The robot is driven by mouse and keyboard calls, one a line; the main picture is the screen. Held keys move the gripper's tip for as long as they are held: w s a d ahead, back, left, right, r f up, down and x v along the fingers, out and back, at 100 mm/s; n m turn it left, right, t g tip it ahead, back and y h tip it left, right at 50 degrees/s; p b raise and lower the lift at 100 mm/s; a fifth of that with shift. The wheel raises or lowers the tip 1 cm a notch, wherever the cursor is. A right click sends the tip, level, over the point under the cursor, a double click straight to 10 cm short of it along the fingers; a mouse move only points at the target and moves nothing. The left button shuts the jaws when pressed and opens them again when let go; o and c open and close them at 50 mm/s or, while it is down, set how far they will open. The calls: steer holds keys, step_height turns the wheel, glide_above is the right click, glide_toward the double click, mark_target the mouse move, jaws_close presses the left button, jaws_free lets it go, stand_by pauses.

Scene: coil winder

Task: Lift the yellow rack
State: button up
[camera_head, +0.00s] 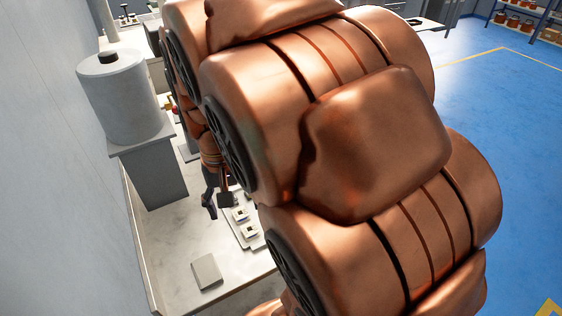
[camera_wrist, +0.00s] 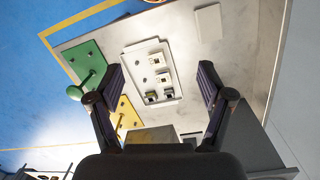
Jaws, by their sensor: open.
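The yellow rack (camera_wrist: 130,112) shows in the wrist view as a flat yellow plate with dark spots on the table, below the green plate. The left finger partly hides it. My gripper (camera_wrist: 160,72) is open, with its two dark fingers spread wide apart and nothing between them. The fingers are above the table, and the yellow rack is by the left finger, not centred between the tips. In the head view my gripper (camera_head: 217,202) is small, hanging over the table beside the white tray. I cannot make out the yellow rack in the head view; my copper arm covers much of it.
A white tray (camera_wrist: 131,77) with several small parts lies between the fingers in the wrist view. A green plate with a knob (camera_wrist: 85,52) is at left, and a grey slab (camera_wrist: 208,22) at top. A white cylinder (camera_head: 118,95) stands on a grey box (camera_head: 150,170).

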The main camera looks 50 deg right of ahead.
steer(key=w+d+f+m+p, duration=0.1)
steer(key=w+d+m, duration=0.4)
steer(key=d, duration=0.6)
steer(key=w+d+f+m+p, duration=0.1)
steer(key=w+d+f+m, duration=0.2)
steer(key=w+d, duration=0.4)
steer(key=w+d+f+m+t+p, duration=0.1)
steer(key=w+d+f+m, duration=0.2)
steer(key=d, duration=1.2)
steer(key=shift+w+d+m+p, duration=0.15)
steer(key=shift+w+m+p, duration=0.25)
steer(key=shift+w+m, duration=1.35)
steer(key=shift+d+f, duration=0.4)
step_height(320, 180, down, 2)
steer(key=shift+f+m+p, duration=0.1)
steer(key=shift+m+p, duration=0.15)
steer(key=shift+p, duration=0.25)
steer(key=shift+d+f+p, duration=0.15)
steer(key=shift+f+p, duration=0.55)
steer(key=shift+f, duration=0.4)
steer(key=shift+d+f+p, duration=0.1)
steer(key=shift+f+p, duration=0.6)
steer(key=shift+f, duration=0.4)
steer(key=shift+w+f, duration=0.1)
steer(key=shift+f, duration=0.4)
jaws_close()
